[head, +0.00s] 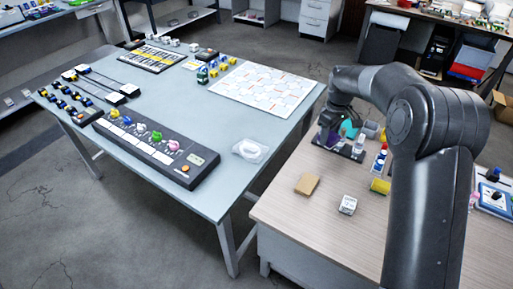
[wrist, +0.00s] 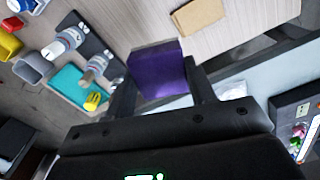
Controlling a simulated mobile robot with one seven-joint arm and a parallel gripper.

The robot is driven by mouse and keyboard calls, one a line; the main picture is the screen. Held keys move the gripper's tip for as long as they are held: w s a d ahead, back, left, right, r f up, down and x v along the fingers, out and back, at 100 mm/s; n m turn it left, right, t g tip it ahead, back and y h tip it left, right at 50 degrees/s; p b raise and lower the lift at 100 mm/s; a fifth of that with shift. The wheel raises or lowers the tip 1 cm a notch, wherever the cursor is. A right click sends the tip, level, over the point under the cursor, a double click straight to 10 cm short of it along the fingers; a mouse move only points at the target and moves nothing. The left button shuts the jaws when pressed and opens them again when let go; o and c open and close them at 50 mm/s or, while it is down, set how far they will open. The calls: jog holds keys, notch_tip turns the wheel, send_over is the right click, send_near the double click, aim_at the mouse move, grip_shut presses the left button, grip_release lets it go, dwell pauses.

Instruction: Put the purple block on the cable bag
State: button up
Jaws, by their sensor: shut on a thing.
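The purple block (wrist: 157,70) is held between the two fingers of my gripper (wrist: 160,80), which is shut on it. In the head view my gripper (head: 328,122) is small and partly hidden by my arm, over the left edge of the wooden-top table. A clear, whitish bag (head: 250,150), which looks like the cable bag, lies on the right side of the grey-blue table, apart from the gripper. In the wrist view a pale patch (wrist: 232,90) behind the right finger seems to be this bag, mostly hidden.
A tan block (head: 307,184), a small white box (head: 347,204) and a yellow cylinder (head: 380,186) are on the wooden-top table. A teal tray (wrist: 75,88) and bottles are near the gripper. A black keyed device (head: 150,145) lies left of the bag. A gap separates the tables.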

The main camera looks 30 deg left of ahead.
jog(key=s+a+r+n, duration=0.1)
jog(key=s+a+n, duration=0.3)
jog(key=a, duration=0.8)
send_over(257, 150)
jog(key=shift+m, duration=0.3)
jog(key=f, duration=0.6)
jog(key=shift+d+f, duration=0.1)
jog(key=shift+d, duration=0.2)
jog(key=shift+a+f, duration=0.3)
jog(key=shift+a, duration=0.05)
jog(key=shift+f, duration=1.95)
jog(key=shift+f, duration=0.15)
jog(key=o, duration=1)
jog(key=shift+c, duration=0.2)
notch_tip(257, 150, up, 12)
jog(key=shift+r, duration=0.2)
